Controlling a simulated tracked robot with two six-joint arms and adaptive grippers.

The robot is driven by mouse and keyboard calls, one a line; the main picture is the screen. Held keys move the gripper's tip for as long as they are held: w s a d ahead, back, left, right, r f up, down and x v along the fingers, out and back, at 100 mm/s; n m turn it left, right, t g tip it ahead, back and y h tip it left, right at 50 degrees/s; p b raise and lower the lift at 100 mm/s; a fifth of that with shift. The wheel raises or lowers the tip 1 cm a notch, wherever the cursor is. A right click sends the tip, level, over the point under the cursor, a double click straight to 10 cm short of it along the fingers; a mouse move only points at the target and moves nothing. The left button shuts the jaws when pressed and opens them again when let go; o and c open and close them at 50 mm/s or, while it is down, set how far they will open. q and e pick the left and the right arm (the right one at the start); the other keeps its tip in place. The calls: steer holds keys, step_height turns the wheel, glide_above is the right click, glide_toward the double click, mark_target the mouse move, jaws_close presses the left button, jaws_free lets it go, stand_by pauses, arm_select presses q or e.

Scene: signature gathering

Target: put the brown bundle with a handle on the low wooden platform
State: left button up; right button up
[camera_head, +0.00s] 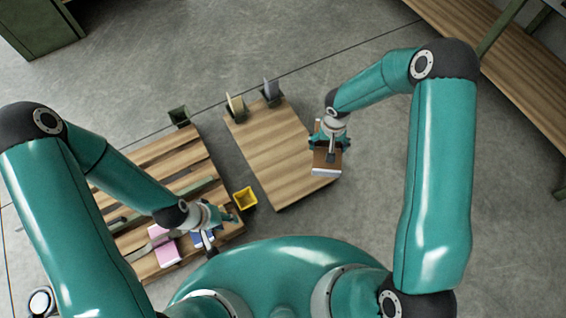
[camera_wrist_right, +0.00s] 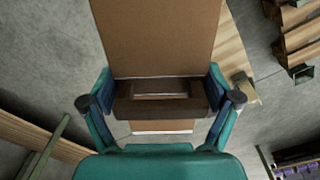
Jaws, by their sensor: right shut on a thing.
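The brown bundle (camera_head: 325,160) is at the right edge of the low wooden platform (camera_head: 275,165) in the head view, and it partly covers that edge. My right gripper (camera_head: 330,140) is shut on it. In the right wrist view, the two fingers (camera_wrist_right: 160,103) press on both ends of the bundle's dark handle (camera_wrist_right: 160,88), and the flat brown face (camera_wrist_right: 155,38) stretches away above it. I cannot tell whether the bundle touches the platform. My left gripper (camera_head: 221,228) looks open, its fingers spread near a blue item (camera_head: 203,239).
A slatted pallet (camera_head: 190,187) stands left, with a pink item (camera_head: 167,250) on it. A yellow bin (camera_head: 245,198) is between pallet and platform. Two dark holders with a tan item (camera_head: 236,104) and a grey item (camera_head: 271,89) stand at the platform's far edge. Its middle is clear.

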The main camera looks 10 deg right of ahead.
steer(key=w+a+f+m+b, duration=0.1)
steer(key=w+f+m+b, duration=0.25)
steer(key=f+b, duration=0.5)
steer(key=w+a+f+m+b, duration=0.15)
steer(key=f+m+b, duration=0.25)
steer(key=f+b, duration=0.45)
steer(key=w+f+m+b, duration=0.3)
steer(key=w+f+b, duration=0.1)
steer(key=f+b, duration=0.4)
steer(key=b, duration=0.4)
glide_above(303, 179)
step_height(303, 179, down, 16)
steer(key=shift+d+f, duration=0.1)
steer(key=shift+d, duration=0.05)
steer(key=shift+f+b, duration=1)
steer(key=shift+f, duration=1.1)
steer(key=shift+f, duration=0.15)
steer(key=o, duration=1.2)
